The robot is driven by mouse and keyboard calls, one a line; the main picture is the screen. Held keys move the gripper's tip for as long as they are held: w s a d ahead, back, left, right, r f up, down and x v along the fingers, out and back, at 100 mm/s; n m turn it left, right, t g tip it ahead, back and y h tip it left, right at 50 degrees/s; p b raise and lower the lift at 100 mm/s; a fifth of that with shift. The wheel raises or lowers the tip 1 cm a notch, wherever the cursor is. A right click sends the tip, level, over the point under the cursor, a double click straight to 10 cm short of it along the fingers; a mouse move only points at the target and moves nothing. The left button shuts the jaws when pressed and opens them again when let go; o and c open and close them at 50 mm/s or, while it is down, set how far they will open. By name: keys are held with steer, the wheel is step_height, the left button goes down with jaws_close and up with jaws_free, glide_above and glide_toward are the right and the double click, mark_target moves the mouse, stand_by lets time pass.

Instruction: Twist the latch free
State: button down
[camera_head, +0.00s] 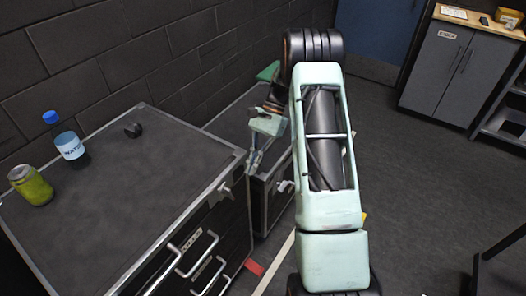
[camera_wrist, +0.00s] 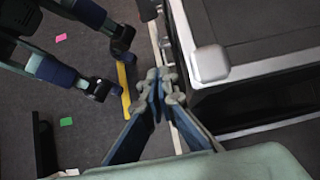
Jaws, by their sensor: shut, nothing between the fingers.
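Two black flight cases with silver edges stand at the left in the head view. The nearer case (camera_head: 130,200) has a small silver latch (camera_head: 223,191) on its front face near the right corner. The farther case (camera_head: 262,205) has a similar silver fitting (camera_head: 285,187) on its front. Which one is the task's latch I cannot tell. My gripper (camera_head: 254,165) points down beside the nearer case's right corner, shut and empty. In the wrist view my gripper (camera_wrist: 158,82) has its fingertips together, left of a case's silver corner (camera_wrist: 210,63); no latch shows clearly there.
A blue-capped bottle (camera_head: 70,146), a green can (camera_head: 31,185) and a small black object (camera_head: 132,130) stand on the nearer case. Silver handles (camera_head: 190,252) stick out from its front. A grey cabinet (camera_head: 448,73) stands far right.

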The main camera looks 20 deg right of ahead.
steer(key=shift+w+d+r, duration=0.2)
steer(key=shift+w+d, duration=0.35)
steer(key=shift+d, duration=0.2)
steer(key=shift+w+d+r, duration=0.25)
steer(key=shift+w+d, duration=0.3)
steer(key=shift+d, duration=0.25)
steer(key=shift+w+d+r, duration=0.2)
steer(key=shift+w+d, duration=0.35)
steer(key=shift+d, duration=0.2)
